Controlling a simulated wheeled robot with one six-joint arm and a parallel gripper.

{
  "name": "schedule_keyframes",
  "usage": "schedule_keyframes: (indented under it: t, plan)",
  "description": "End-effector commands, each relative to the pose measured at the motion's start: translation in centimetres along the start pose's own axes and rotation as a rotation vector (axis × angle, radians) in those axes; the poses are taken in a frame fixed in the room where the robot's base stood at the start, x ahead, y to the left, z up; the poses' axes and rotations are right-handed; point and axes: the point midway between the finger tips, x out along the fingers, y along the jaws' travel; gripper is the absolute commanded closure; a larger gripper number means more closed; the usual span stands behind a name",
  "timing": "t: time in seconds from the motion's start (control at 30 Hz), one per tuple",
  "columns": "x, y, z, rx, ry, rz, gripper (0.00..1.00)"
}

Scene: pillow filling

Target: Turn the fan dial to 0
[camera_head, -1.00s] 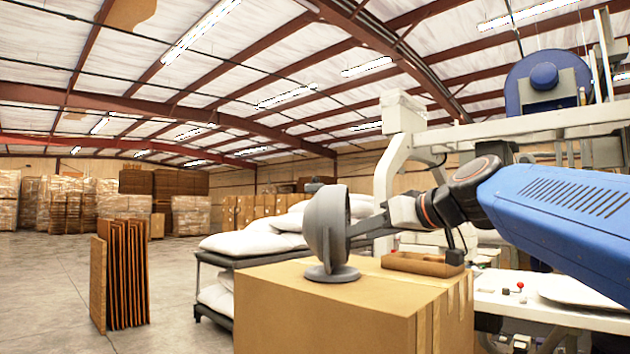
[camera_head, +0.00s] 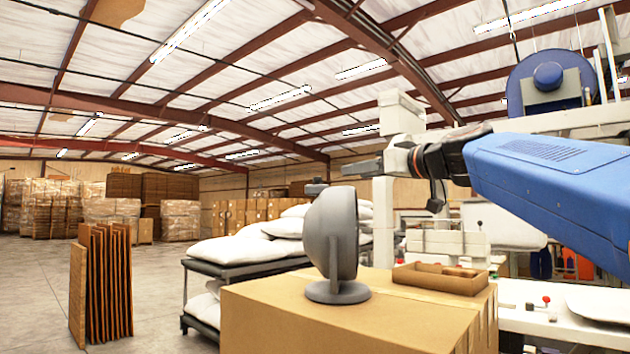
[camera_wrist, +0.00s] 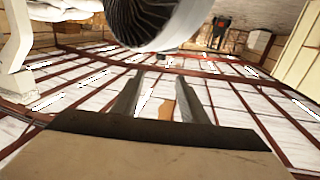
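The grey round fan (camera_head: 333,235) stands upright on its disc base on a cardboard box (camera_head: 300,310) in the head view. Its shell is seen from the side, and no dial can be made out. My gripper (camera_head: 345,169) is in the air just above the fan's top, apart from it. In the wrist view the fan (camera_wrist: 155,20) shows its dark ribbed face and pale rim at the top edge. My two fingers (camera_wrist: 160,85) stand apart there with nothing between them.
A shallow brown tray (camera_head: 440,279) lies on the same box, right of the fan. A rack with white pillows (camera_head: 245,249) stands behind it. A white machine table (camera_head: 560,318) is at the right. Folded cardboard (camera_head: 103,283) stands on the floor at left.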

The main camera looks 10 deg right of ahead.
Motion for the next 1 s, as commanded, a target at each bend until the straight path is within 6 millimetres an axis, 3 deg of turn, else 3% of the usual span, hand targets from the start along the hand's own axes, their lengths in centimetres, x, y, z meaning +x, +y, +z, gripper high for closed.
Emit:
schedule_keyframes:
  t: [0.17,0.8,1.0]
  plan:
    - [1.9,-0.1,0.0,0.000,0.000,-0.004,0.60]
    - [12.9,-0.1,0.1,0.000,-0.002,-0.003,0.60]
    - [15.5,-0.1,0.0,0.000,-0.001,-0.002,0.60]
